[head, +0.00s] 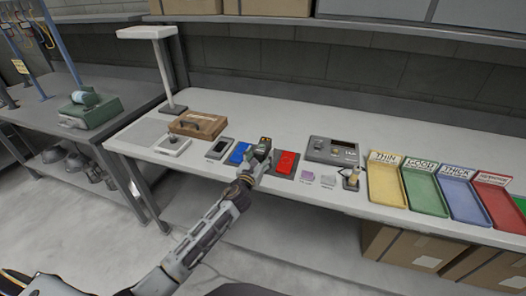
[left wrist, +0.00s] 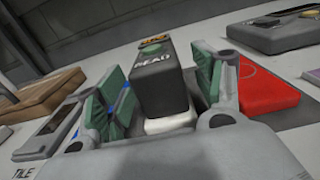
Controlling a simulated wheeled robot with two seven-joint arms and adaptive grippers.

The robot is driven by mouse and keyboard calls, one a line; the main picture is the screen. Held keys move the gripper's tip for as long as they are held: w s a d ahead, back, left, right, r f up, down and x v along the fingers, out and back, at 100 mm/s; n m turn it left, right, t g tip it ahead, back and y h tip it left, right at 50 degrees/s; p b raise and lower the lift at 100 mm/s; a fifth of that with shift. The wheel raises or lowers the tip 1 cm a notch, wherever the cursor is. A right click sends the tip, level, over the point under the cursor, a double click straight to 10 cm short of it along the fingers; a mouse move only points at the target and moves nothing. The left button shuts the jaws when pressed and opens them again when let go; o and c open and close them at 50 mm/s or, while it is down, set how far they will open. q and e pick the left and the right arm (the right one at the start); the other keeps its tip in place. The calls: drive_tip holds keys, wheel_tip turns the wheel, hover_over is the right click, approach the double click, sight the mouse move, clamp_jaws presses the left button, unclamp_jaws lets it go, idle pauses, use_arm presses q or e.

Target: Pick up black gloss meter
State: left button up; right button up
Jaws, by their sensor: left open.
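The black gloss meter (head: 264,145) stands on the pale bench, between a blue panel and a red panel. In the left wrist view the meter (left wrist: 160,82) is a dark block marked READ, with a green button, an orange display on top and a pale lower part. My left gripper (head: 257,162) is at the meter's near side. In the left wrist view the green-padded fingers of the gripper (left wrist: 168,92) stand open on either side of the meter. I see a gap at the left finger; whether the right finger touches it I cannot tell. My right gripper is not in view.
The red panel (head: 286,163) and blue panel (head: 239,153) lie close on either side. A grey instrument (head: 320,152) stands to the right, then coloured trays (head: 424,190). A brown case (head: 198,125) and a lamp stand (head: 165,65) are to the left.

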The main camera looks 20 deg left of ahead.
sight(263, 146)
use_arm(q)
drive_tip(key=shift+w+r, duration=0.2)
drive_tip(key=shift+w, duration=0.65)
drive_tip(key=shift+w+r, duration=0.2)
drive_tip(key=shift+w, duration=1.45)
clamp_jaws()
drive_tip(key=shift+r, duration=0.2)
